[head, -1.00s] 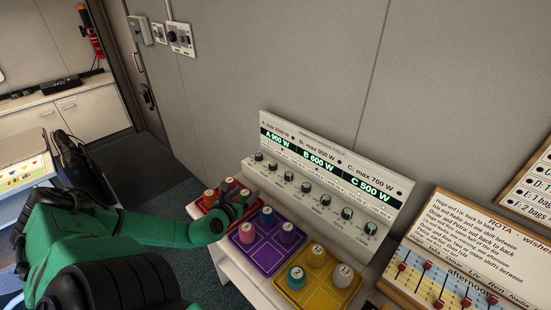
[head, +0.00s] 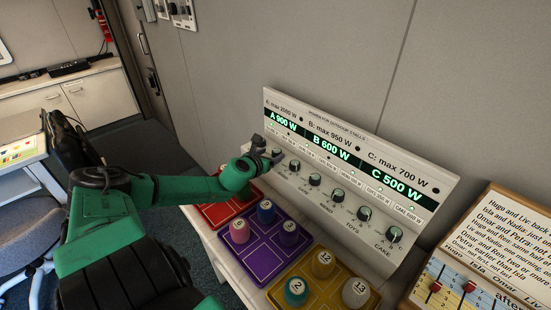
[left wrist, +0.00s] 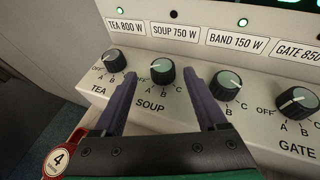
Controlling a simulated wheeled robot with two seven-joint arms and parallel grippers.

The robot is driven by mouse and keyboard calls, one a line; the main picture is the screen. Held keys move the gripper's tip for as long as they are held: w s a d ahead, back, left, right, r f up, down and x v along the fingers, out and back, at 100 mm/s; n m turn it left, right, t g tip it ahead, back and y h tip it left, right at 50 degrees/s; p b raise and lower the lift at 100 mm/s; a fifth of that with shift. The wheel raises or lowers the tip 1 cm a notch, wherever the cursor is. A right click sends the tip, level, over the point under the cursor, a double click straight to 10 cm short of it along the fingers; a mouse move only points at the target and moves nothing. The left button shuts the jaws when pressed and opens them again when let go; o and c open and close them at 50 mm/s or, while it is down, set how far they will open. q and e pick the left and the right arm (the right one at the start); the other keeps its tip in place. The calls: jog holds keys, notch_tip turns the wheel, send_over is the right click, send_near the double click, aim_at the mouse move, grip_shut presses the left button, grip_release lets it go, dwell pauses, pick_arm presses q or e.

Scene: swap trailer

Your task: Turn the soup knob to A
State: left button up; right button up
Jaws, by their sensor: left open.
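The soup knob (left wrist: 162,71) is a dark round knob with a light pointer line, on a sloping white panel (left wrist: 75,75) above the printed word SOUP. Its pointer seems to face left, toward OFF. My left gripper (left wrist: 163,82) is open, with one purple finger on each side of the soup knob. From this view I cannot tell whether the fingers touch it. In the head view, my left gripper (head: 270,152) is at the left part of the panel's knob row, partly covering the knobs there. My right gripper is not in view.
The tea knob (left wrist: 114,60) is left of the fingers, the band knob (left wrist: 225,86) right of them, the gate knob (left wrist: 298,102) further right. Displays (head: 330,147) read A 900 W, B 600 W, C 500 W. Red, purple (head: 262,262) and yellow trays with numbered pegs stand in front.

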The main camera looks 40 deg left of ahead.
aim_at(276, 152)
pick_arm(q)
jog(key=shift+w, duration=0.45)
jog(key=shift+w+a+f, duration=0.15)
jog(key=shift+w+a, duration=0.05)
jog(key=shift+w, duration=0.1)
jog(key=shift+x, duration=0.9)
jog(key=shift+d, duration=0.15)
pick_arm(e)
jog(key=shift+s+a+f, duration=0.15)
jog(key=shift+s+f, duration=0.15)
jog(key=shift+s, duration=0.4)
